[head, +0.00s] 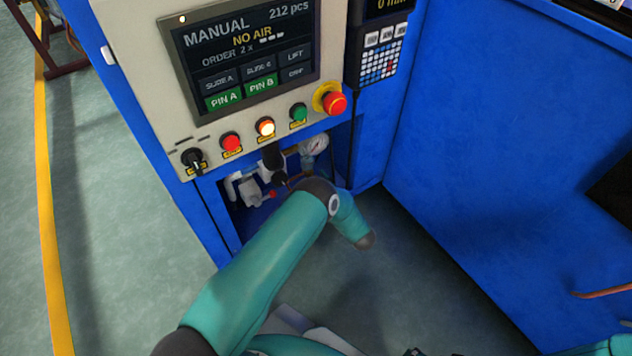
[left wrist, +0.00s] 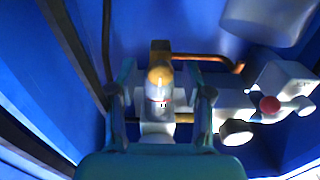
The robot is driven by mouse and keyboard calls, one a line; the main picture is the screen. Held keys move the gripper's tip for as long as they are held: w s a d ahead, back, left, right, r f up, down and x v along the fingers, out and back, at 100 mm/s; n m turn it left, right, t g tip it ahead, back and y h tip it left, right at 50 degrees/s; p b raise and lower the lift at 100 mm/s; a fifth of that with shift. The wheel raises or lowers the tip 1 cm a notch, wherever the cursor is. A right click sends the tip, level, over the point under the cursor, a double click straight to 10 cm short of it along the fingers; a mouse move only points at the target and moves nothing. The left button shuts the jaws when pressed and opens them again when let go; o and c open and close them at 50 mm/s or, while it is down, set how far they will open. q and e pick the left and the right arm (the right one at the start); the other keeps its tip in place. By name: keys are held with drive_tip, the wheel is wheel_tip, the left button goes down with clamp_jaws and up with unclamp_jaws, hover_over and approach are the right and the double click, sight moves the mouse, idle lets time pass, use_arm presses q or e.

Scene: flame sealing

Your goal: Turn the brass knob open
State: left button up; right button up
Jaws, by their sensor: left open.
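The brass knob (left wrist: 160,75) shows in the left wrist view, on top of a white valve body (left wrist: 158,112) fixed in a blue recess. My left gripper (left wrist: 161,88) is open, with one finger on each side of the knob in the picture. Gaps show between the knob and both fingers; how deep the fingers reach is hard to tell. In the head view my left arm reaches to the recess below the control panel (head: 150,75), and the knob cannot be made out there. My right gripper is out of view.
White fittings with a red cap (left wrist: 269,104) and a round gauge-like part (left wrist: 236,132) sit right of the knob. A copper pipe (left wrist: 215,58) runs behind it. The panel screen (head: 240,45) reads "MANUAL" and "NO AIR". A red emergency button (head: 336,103) is above the recess.

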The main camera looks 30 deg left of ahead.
use_arm(q)
clamp_jaws()
drive_tip(key=shift+n, duration=0.5)
drive_tip(key=n, duration=0.2)
drive_tip(key=shift+n, duration=0.4)
drive_tip(key=n, duration=0.4)
drive_tip(key=shift+s+n+p, duration=0.1)
drive_tip(key=shift+n+p, duration=0.2)
drive_tip(key=n, duration=0.4)
drive_tip(key=shift+f+n, duration=0.1)
drive_tip(key=shift+n, duration=0.2)
drive_tip(key=shift+s+f+n+p, duration=0.15)
drive_tip(key=shift+n+p, duration=0.25)
drive_tip(key=shift+n, duration=1.8)
